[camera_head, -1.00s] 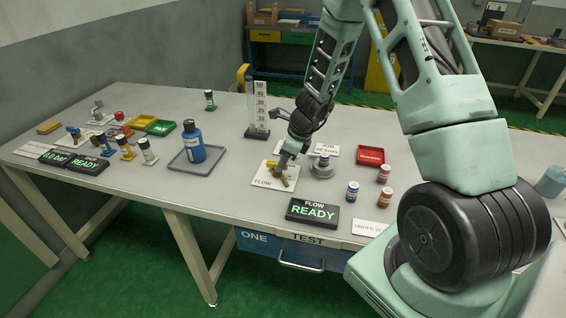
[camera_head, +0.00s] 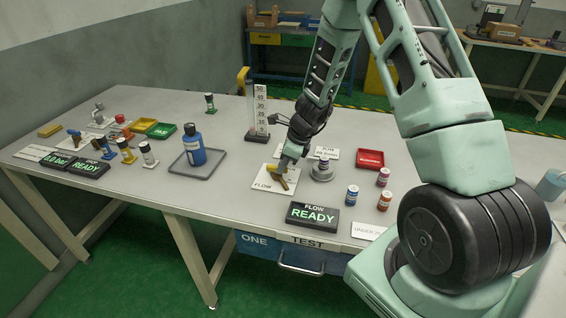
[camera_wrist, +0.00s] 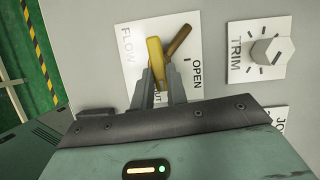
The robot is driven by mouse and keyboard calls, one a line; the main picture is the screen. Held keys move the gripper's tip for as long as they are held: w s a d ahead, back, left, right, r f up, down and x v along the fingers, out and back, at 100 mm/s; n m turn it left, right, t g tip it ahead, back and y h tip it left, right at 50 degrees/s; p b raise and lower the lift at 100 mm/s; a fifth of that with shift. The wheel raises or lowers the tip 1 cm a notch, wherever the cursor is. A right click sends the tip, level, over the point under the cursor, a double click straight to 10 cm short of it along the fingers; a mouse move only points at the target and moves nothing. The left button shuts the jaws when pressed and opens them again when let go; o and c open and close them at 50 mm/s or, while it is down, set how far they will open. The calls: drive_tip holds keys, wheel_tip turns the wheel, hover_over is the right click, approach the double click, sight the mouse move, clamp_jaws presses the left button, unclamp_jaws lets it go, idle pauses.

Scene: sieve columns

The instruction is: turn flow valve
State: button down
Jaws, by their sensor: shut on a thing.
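The flow valve is a white FLOW plate (camera_head: 264,184) with a handle that has a yellow arm and a brown arm. In the wrist view, the plate (camera_wrist: 131,60) has OPEN printed at its right side. The handle's yellow arm (camera_wrist: 155,55) lies between the fingers of my gripper (camera_wrist: 158,82), which is shut on it. The brown arm (camera_wrist: 180,38) points up and right, free of the fingers. In the head view my gripper (camera_head: 287,163) reaches down onto the valve and partly hides the handle.
A TRIM knob (camera_wrist: 268,50) sits right of the valve. A FLOW READY display (camera_head: 313,216) stands in front, a measuring tube (camera_head: 257,112) behind. Small bottles (camera_head: 352,194) and a red tray (camera_head: 370,158) are to the right; a blue bottle (camera_head: 193,148) stands left.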

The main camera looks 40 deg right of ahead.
drive_tip(key=n+p, duration=0.2)
drive_tip(key=n, duration=0.1)
drive_tip(key=shift+w+d+r+g+y, duration=0.15)
drive_tip(key=shift+w+d+g+y, duration=0.05)
drive_tip(key=shift+g+y, duration=0.2)
drive_tip(key=n+g+p, duration=0.1)
drive_tip(key=n, duration=0.3)
drive_tip(key=shift+w+d+n+g+y+p, duration=0.15)
drive_tip(key=shift+w+n+g+y+p, duration=0.15)
drive_tip(key=shift+w+g+p, duration=0.1)
drive_tip(key=n, duration=0.2)
drive_tip(key=n+g, duration=0.1)
drive_tip(key=n, duration=0.1)
drive_tip(key=shift+w+n+g, duration=0.3)
drive_tip(key=shift+w, duration=0.05)
drive_tip(key=n, duration=0.1)
drive_tip(key=n+g, duration=0.1)
drive_tip(key=n, duration=0.1)
drive_tip(key=n+b, duration=0.1)
drive_tip(key=shift+w+a+n+g+h, duration=0.2)
drive_tip(key=shift+w+n+g+h, duration=0.1)
drive_tip(key=shift+w+h, duration=0.1)
drive_tip(key=c, duration=1.4)
unclamp_jaws()
drive_tip(key=b+v, duration=0.2)
drive_tip(key=v, duration=1.5)
drive_tip(key=shift+w, duration=0.15)
